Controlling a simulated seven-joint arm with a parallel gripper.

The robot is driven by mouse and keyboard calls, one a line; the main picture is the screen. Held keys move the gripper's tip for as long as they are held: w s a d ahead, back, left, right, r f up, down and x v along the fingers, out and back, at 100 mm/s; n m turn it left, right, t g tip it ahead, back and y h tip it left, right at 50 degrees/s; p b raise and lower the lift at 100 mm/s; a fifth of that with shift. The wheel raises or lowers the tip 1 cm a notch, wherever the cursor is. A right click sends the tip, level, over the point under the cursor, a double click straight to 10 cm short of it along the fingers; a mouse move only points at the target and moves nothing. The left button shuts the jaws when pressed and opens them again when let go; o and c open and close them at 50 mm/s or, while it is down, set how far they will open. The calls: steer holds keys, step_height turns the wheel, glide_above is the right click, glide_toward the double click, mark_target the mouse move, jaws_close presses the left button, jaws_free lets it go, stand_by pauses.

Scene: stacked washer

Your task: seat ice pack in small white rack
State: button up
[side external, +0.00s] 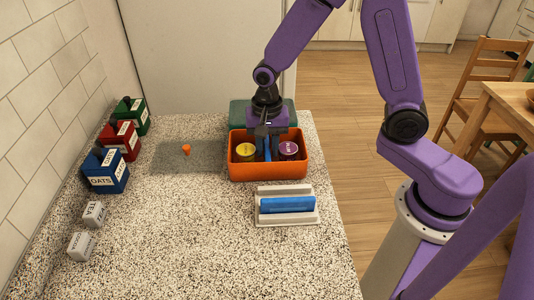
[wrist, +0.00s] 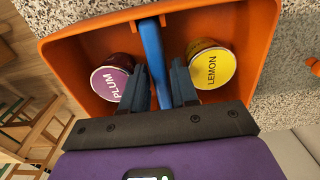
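A blue ice pack (wrist: 152,50) stands on edge in an orange bin (side external: 268,171), between a plum jar (wrist: 110,78) and a lemon jar (wrist: 211,68). My gripper (wrist: 161,75) reaches down into the bin with one finger on each side of this pack. The fingers are close to its faces; I cannot tell whether both touch it. In the side view my gripper (side external: 267,140) hides the pack's upper part. The small white rack (side external: 287,219) stands on the counter in front of the bin. A blue slab (side external: 288,205) lies lengthwise in it.
A green box (side external: 240,112) stands behind the bin. A grey mat (side external: 170,158) with a small orange object (side external: 186,150) lies to its left. Red (side external: 120,140), green and blue canisters (side external: 106,172) and small grey blocks (side external: 82,245) line the wall. The front counter is clear.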

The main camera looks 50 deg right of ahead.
steer(key=shift+f, duration=0.1)
steer(key=shift+c, duration=0.3)
jaws_close()
